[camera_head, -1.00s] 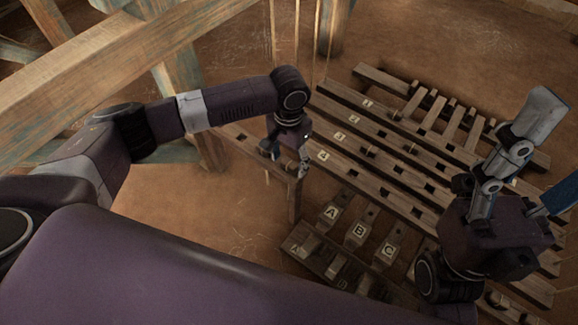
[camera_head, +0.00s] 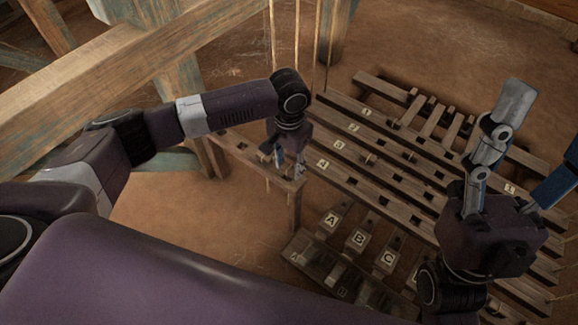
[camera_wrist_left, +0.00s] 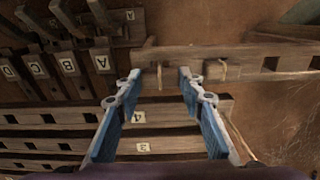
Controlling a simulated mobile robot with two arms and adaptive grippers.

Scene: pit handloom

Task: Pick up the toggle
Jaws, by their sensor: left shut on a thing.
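The toggle (camera_wrist_left: 159,76) looks like a small, thin wooden piece between my left fingertips in the left wrist view; its ends are hard to make out. My left gripper (camera_wrist_left: 158,74) is shut on it, with its two blue-padded fingers standing apart at its width. In the head view, my left gripper (camera_head: 284,166) points down at the near end of a wooden rail (camera_head: 235,148), close to hanging cords. The toggle is too small to tell there. My right gripper (camera_head: 546,125) is open and empty at the right, fingers pointing up.
Slotted wooden planks with numbered tags (camera_head: 390,165) lie right of my left gripper. Lettered wooden blocks (camera_head: 359,238) stand in front of them. A thick loom beam (camera_head: 130,70) crosses the upper left. Bare earth floor (camera_head: 235,220) shows below the rail.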

